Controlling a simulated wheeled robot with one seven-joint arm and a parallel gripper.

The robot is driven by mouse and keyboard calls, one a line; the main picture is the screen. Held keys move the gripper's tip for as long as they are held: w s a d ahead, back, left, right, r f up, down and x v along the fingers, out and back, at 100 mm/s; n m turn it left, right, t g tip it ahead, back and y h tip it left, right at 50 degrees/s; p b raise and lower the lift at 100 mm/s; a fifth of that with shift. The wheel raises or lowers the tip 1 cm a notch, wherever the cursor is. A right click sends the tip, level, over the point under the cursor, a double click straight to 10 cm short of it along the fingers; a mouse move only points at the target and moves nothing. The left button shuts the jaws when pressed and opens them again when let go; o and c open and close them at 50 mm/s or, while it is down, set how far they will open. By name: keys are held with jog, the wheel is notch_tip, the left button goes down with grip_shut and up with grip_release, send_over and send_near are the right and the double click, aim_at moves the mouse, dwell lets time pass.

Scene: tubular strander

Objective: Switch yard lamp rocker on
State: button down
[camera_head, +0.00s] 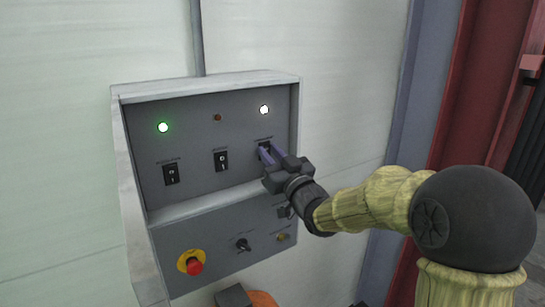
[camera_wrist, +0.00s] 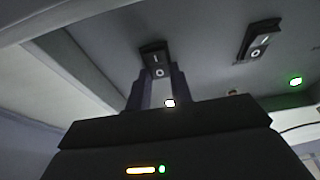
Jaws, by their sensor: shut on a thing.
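A grey control panel (camera_head: 193,160) has three black rockers in a row; their labels are too small to read. My gripper (camera_head: 266,153) is at the right-hand rocker (camera_head: 264,144), with its fingers reaching the panel face and partly hiding it. In the wrist view, my gripper (camera_wrist: 157,82) has its two fingers on either side of this rocker (camera_wrist: 153,56), shut on it. Its I and O marks show. The white lamp (camera_head: 264,110) above it is lit.
The left rocker (camera_head: 171,174) and middle rocker (camera_head: 221,160) stand to the left. A green lamp (camera_head: 163,127) is lit; a dull red lamp (camera_head: 217,117) looks dark. Below are a red emergency button (camera_head: 194,266) and a selector knob (camera_head: 243,245). A red column (camera_head: 440,130) stands right.

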jog(key=c, duration=1.2)
grip_release()
jog(key=shift+d, duration=0.1)
jog(key=shift+c, duration=0.2)
jog(key=shift+s+d+f, duration=0.15)
jog(key=shift+s, duration=0.05)
jog(key=b+v, duration=0.4)
jog(key=v, duration=1.2)
jog(key=shift+s+d+b, duration=0.25)
jog(key=shift+s+b, duration=0.05)
jog(key=shift+s, duration=0.05)
